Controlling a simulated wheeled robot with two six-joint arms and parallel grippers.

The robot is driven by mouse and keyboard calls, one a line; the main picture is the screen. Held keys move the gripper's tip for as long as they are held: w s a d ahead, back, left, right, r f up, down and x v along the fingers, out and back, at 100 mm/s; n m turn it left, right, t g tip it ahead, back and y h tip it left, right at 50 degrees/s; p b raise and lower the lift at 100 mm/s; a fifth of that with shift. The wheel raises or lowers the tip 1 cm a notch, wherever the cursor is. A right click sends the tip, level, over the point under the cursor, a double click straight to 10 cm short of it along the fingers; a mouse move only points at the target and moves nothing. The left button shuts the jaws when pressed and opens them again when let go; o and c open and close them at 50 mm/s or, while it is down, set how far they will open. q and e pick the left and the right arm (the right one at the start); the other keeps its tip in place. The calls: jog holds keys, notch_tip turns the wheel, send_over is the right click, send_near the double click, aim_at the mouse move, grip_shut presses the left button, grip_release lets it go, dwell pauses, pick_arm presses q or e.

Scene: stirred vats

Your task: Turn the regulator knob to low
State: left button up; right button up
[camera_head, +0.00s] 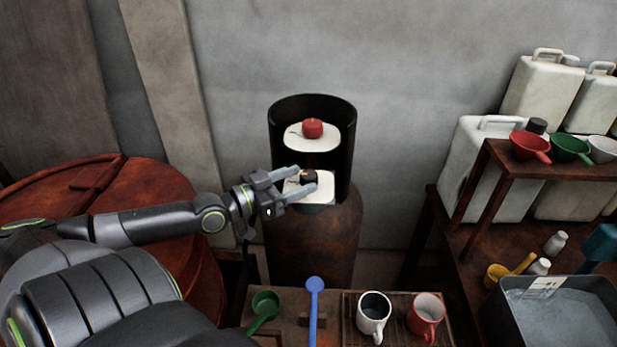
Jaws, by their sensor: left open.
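A rusty brown gas cylinder (312,240) stands against the wall with a dark curved collar (313,101) around its top. Inside the collar a small black knob (309,177) sits in front of a white plate (322,181); it looks like the regulator knob. A red knob (312,128) sits above it on another white plate (294,141). My left gripper (305,179) reaches in from the left, open, one finger above and one below the black knob in the picture. I cannot tell whether they touch it. Marks on the plate are too small to read. My right gripper is not in view.
A low wooden table in front holds a green ladle (264,305), a blue spoon (314,290), a white mug (374,313) and a red mug (425,313). A rusty drum (80,190) stands left. A shelf (500,157) with bowls and white canisters (541,95) stands right.

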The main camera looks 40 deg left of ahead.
aim_at(301, 180)
pick_arm(q)
jog(key=shift+x, duration=1.7)
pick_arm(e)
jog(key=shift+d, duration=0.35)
